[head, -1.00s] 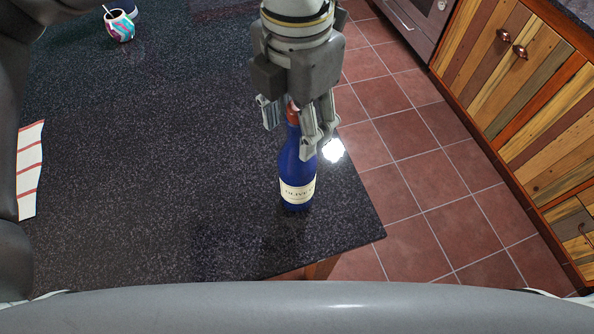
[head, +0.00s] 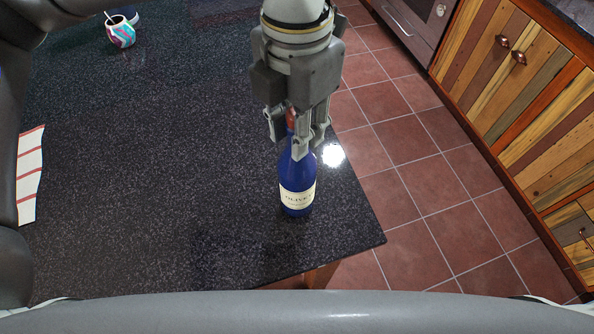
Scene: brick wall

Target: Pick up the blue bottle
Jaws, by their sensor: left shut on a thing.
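The blue bottle (head: 297,180) stands upright on the dark speckled countertop (head: 150,190), near its right edge. It has a cream label and a red top. My left gripper (head: 297,143) comes down from above and is shut on the bottle's neck. Its fingers hide part of the neck and red top. The bottle's base appears to be on or very close to the countertop; I cannot tell which. My right gripper is not in view.
A colourful cup (head: 120,31) with a straw stands at the far left, next to a dark blue object partly cut off. A red-striped white cloth (head: 29,175) lies at the left. The counter's middle is clear. Tiled floor and wooden cabinets (head: 520,90) are at the right.

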